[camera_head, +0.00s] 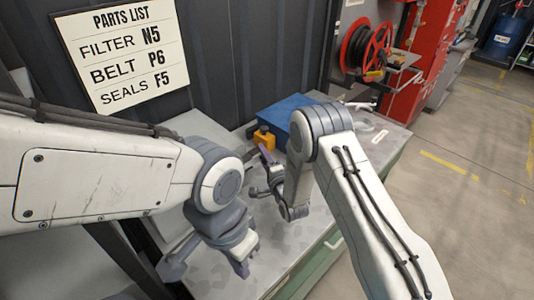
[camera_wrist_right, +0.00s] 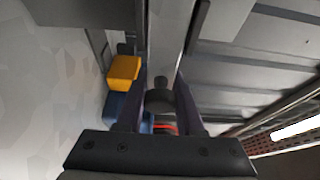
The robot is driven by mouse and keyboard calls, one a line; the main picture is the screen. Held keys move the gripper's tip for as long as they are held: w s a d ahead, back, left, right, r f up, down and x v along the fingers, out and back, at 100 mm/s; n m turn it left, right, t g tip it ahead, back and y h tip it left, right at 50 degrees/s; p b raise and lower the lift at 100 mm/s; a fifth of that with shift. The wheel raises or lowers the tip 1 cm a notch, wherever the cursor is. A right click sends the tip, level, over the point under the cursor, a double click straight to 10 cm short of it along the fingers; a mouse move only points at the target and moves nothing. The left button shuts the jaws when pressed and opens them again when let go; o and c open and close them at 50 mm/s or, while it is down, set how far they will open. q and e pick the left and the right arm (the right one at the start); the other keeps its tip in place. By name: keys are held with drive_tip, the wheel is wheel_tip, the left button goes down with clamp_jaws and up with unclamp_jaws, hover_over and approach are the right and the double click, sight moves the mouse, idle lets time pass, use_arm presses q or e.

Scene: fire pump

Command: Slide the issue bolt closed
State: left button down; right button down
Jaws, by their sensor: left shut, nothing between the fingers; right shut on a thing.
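In the right wrist view, my right gripper (camera_wrist_right: 160,88) is shut on a dark round knob (camera_wrist_right: 159,101) with a short stem, which looks like the knob of the issue bolt. A pale grey bar runs up the picture behind it; I cannot tell whether it is part of the bolt. In the head view, my right gripper (camera_head: 263,158) is beside a yellow block on the bench, with its arm hiding much of the area. The bolt cannot be made out there. My left gripper (camera_head: 243,264) is shut and empty, low over the near part of the bench.
The yellow block (camera_head: 263,138) and a blue box (camera_head: 284,114) stand at the back of the grey bench (camera_head: 302,240). A parts list sign (camera_head: 122,50) hangs on the dark wall. A red hose reel (camera_head: 368,48) is at the back right. The floor at right is clear.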

drive_tip(key=shift+s+a+f, duration=0.1)
drive_tip(key=shift+s+a, duration=0.8)
drive_tip(key=c, duration=0.7)
unclamp_jaws()
drive_tip(key=shift+o, duration=0.7)
drive_tip(key=shift+s, duration=0.1)
drive_tip(key=b+v, duration=0.3)
drive_tip(key=v, duration=0.7)
drive_tip(key=shift+b, duration=0.3)
